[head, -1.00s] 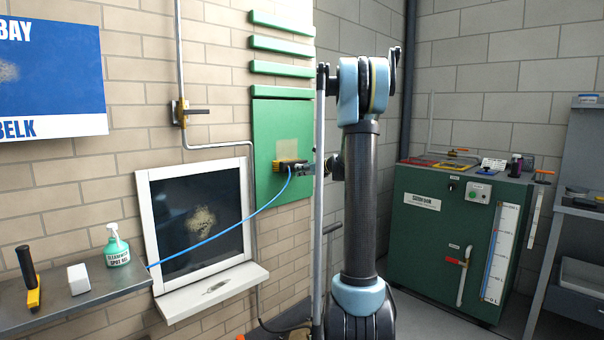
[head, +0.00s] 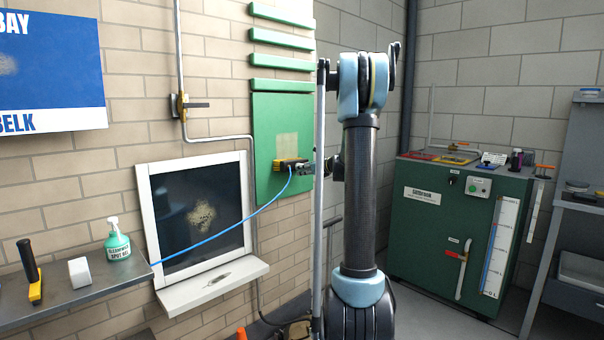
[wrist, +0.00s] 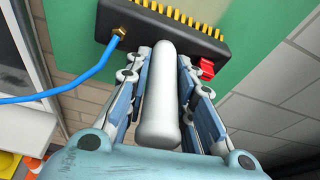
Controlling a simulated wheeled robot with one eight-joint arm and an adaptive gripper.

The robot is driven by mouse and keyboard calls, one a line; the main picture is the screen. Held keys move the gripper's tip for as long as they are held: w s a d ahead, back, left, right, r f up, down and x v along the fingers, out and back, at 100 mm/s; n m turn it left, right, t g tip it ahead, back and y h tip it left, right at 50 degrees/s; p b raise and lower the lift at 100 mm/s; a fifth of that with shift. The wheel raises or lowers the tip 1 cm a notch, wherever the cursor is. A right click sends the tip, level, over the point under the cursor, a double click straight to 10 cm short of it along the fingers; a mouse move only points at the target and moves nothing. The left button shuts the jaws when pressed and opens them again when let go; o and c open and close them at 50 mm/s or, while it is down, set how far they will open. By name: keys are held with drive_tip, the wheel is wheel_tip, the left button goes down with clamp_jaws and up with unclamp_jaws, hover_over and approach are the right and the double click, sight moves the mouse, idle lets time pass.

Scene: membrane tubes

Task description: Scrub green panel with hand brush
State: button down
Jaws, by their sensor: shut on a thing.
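The green panel (head: 270,115) hangs on the brick wall beside the window, with a pale tan patch (head: 287,147) on it. The hand brush (head: 290,164) is at the panel just below the patch. Its black block and yellow bristles show in the wrist view (wrist: 165,28), with a blue hose (wrist: 65,92) fixed to one end and a red part at the other. My gripper (wrist: 163,65) is shut on the brush's pale grey handle (wrist: 158,105). It also shows in the head view (head: 318,169). I cannot tell whether the bristles touch the panel.
A dark window (head: 195,215) with a smudge and a white sill is left of the panel. A green cabinet (head: 430,235) stands at right.

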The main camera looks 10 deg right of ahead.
drive_tip(key=s+d, duration=0.4)
drive_tip(key=s, duration=0.1)
drive_tip(key=shift+s, duration=0.2)
idle(0.5)
idle(0.3)
